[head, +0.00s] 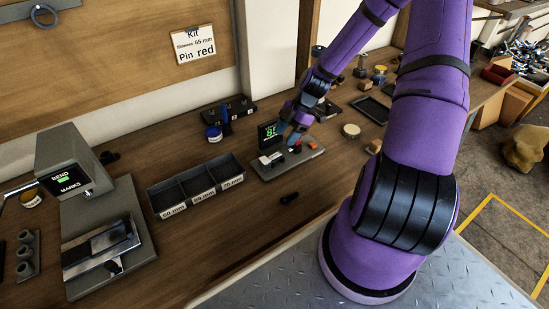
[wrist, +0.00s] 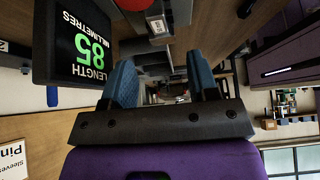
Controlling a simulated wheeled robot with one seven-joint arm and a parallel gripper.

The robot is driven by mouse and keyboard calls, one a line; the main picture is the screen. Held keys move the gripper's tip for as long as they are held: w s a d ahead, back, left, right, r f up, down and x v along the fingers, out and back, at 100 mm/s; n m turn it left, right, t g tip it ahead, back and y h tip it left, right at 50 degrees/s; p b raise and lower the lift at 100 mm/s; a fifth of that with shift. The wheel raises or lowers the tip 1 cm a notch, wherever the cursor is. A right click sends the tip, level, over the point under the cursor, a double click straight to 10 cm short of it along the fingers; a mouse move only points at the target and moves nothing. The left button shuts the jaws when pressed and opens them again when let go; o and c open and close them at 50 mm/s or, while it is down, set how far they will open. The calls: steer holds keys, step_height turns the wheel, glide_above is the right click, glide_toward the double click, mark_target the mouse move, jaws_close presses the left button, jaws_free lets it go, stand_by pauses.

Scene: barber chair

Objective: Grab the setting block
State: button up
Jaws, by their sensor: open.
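My gripper (head: 290,133) is over the length gauge (head: 262,168), its blue fingers pointing down toward the gauge's base. In the wrist view my gripper (wrist: 163,78) shows two blue fingers set apart, with nothing clearly held between them. The gauge's display (wrist: 85,42) reads length 85 millimetres; it also shows in the head view (head: 269,132). A small grey block with a pale label (wrist: 158,26) shows beyond the fingers, beside something red (wrist: 134,3). I cannot tell for sure whether this is the setting block. The gripper partly hides the gauge in the head view.
A three-bin tray (head: 160,203) marked 60, 65 and 70 mm stands left of the gauge. A bend-marks machine (head: 75,160) is at far left. A small black piece (head: 289,198) lies in front. A round pale disc (head: 351,131) lies right of the gauge.

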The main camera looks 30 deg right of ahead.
mark_target(275, 155)
steer(key=x, duration=0.8)
steer(key=shift+w+d+f, duration=0.1)
steer(key=shift+d+f, duration=0.1)
steer(key=shift+d, duration=0.05)
jaws_close()
